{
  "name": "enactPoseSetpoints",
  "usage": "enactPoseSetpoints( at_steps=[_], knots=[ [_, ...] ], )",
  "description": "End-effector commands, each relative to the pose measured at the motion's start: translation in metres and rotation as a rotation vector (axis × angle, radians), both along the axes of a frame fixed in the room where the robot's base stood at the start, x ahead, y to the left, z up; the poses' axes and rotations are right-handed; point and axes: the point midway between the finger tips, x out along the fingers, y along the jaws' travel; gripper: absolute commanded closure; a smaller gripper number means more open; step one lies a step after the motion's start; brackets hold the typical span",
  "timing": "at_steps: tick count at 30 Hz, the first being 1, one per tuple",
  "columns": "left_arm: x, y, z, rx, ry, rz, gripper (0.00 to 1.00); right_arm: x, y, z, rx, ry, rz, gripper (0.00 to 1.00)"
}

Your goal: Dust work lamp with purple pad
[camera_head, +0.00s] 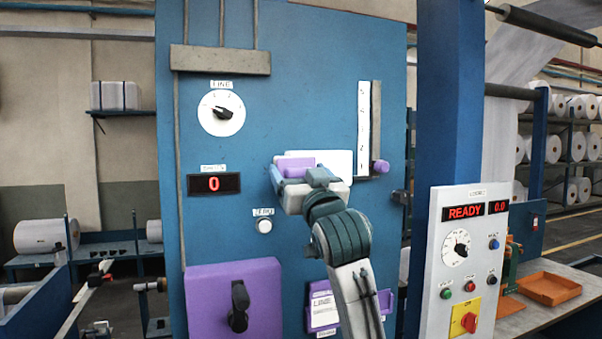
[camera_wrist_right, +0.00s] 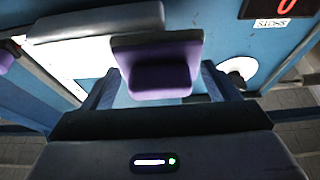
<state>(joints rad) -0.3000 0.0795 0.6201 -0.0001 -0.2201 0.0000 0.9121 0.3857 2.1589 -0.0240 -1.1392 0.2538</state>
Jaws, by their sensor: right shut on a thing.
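The purple pad (camera_head: 296,167) is in my right gripper (camera_head: 300,182), whose jaws are shut on it. The wrist view shows the pad (camera_wrist_right: 160,78) sticking out beyond the two fingers. A pale, box-like fixture (camera_head: 336,161), seemingly the work lamp, is on the blue panel right behind the pad. In the wrist view this fixture (camera_wrist_right: 97,21) lies just beside the pad. I cannot tell whether pad and fixture touch. My left gripper is not in view.
Around the fixture on the panel are a dial (camera_head: 221,113), a red display (camera_head: 213,184), a white button (camera_head: 264,226) and a scale with a purple knob (camera_head: 380,167). Below is a purple box with a black handle (camera_head: 239,306). A control box (camera_head: 468,265) stands right.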

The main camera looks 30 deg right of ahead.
Motion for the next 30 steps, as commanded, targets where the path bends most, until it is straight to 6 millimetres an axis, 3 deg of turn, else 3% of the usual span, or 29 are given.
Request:
enactPoseSetpoints(
  at_steps=[16,30],
  knots=[
    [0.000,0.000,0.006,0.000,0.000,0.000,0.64,-0.051,0.012,0.001,-0.002,-0.003,0.001,0.37],
    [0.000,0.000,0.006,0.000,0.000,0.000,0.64,-0.058,0.014,0.001,0.000,-0.002,0.000,0.37]
  ],
)
